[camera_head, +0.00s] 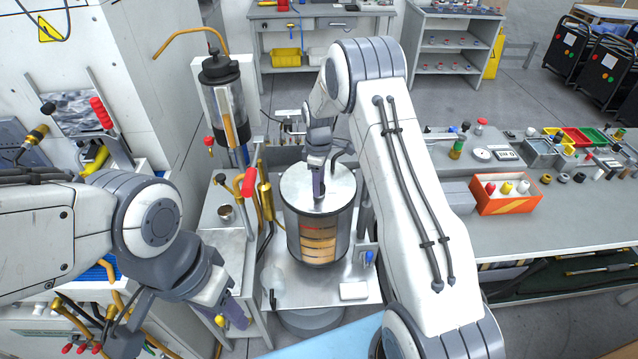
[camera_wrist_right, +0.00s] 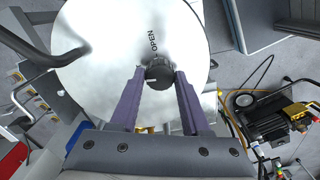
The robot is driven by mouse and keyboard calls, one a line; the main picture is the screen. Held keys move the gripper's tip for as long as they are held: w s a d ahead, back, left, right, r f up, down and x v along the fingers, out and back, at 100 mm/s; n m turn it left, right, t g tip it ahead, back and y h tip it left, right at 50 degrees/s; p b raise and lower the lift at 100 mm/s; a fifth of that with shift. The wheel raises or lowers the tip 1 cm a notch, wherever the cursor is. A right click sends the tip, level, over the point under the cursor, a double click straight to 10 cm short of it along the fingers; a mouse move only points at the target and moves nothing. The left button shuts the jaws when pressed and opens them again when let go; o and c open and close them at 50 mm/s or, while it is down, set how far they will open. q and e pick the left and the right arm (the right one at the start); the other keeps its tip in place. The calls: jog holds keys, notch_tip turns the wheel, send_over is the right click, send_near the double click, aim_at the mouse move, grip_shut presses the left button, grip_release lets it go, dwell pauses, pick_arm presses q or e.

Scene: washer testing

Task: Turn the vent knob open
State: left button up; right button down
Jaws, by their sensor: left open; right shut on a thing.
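The washer vessel (camera_head: 318,225) is a clear cylinder with a round metal lid (camera_head: 300,187) and orange bands inside. The dark vent knob (camera_wrist_right: 158,74) sits near the middle of the lid in the right wrist view, beside the printed word OPEN. My right gripper (camera_wrist_right: 159,76) is shut on the knob, with a purple finger on each side. My left gripper (camera_head: 230,312) is open at the lower left, away from the vessel.
A red-handled lever (camera_head: 249,182) and brass pipes stand just left of the vessel. A black-capped cylinder (camera_head: 222,95) rises behind them. An orange bin (camera_head: 505,195) and small parts sit on the right bench. Grey floor shows behind.

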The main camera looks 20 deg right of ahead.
jog(key=m, duration=0.4)
jog(key=shift+b, duration=0.35)
jog(key=m, duration=0.4)
jog(key=m+b, duration=0.1)
jog(key=m, duration=0.3)
jog(key=shift+m, duration=0.3)
jog(key=shift+d+r+m, duration=0.1)
jog(key=shift+m, duration=1.8)
jog(key=shift+c, duration=1.9)
grip_release()
